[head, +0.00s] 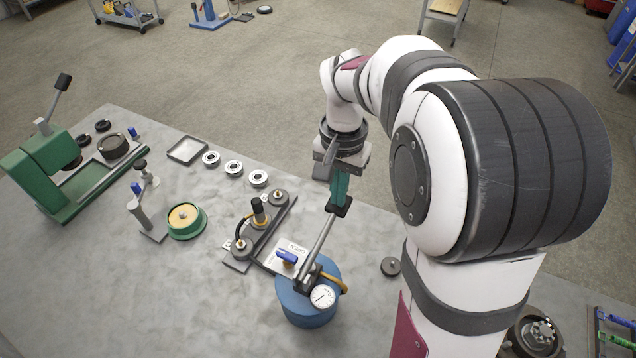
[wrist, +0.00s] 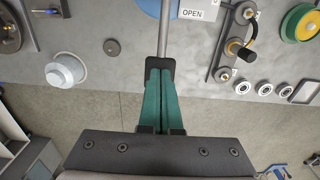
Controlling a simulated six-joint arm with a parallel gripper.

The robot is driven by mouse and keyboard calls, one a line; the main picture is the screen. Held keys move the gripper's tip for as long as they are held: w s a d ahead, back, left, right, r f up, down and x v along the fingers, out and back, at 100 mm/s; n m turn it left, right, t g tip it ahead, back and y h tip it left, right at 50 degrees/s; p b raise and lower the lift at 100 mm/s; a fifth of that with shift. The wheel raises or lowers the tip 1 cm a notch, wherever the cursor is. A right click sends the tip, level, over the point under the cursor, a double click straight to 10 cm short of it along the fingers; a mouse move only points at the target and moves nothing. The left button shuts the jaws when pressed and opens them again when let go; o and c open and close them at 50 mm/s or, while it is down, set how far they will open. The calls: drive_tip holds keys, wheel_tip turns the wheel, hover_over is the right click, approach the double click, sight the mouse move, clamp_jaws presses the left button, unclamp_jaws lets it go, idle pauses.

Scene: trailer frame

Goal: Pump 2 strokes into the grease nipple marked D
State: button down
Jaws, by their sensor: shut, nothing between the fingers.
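A blue pump (head: 306,303) with a pressure gauge (head: 322,297) stands on the bench. Its steel lever (head: 318,238) slants up to a black grip (head: 338,208). My gripper (head: 340,198) has its teal fingers shut and empty, with the tips at the black grip; I cannot tell whether they touch it. The wrist view shows the fingertips (wrist: 160,78) overlapping the grip (wrist: 160,64). A dark bar (head: 275,218) beside the pump carries brass nipples and a black coupler (head: 260,211) standing near its middle. No letter D is readable.
A blue valve handle (head: 287,257) lies by a white plate (head: 293,246) reading OPEN in the wrist view. A green press (head: 45,170), a green pot (head: 187,221), bearing rings (head: 233,168) and a shallow tray (head: 187,150) stand left. The front left bench is bare.

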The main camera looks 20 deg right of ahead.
sight(338, 209)
drive_tip(key=shift+w+d+f, duration=0.1)
drive_tip(key=shift+d+f, duration=0.05)
drive_tip(key=shift+f, duration=0.5)
drive_tip(key=shift+w+d+f, duration=0.1)
drive_tip(key=shift+f, duration=1.05)
drive_tip(key=shift+f, duration=1)
drive_tip(key=shift+s+a+r, duration=0.1)
drive_tip(key=shift+r, duration=1.9)
drive_tip(key=shift+s+a+r, duration=0.1)
drive_tip(key=shift+a+r, duration=0.05)
drive_tip(key=shift+r, duration=1.8)
drive_tip(key=shift+s+a+r, duration=0.1)
drive_tip(key=shift+r, duration=1.9)
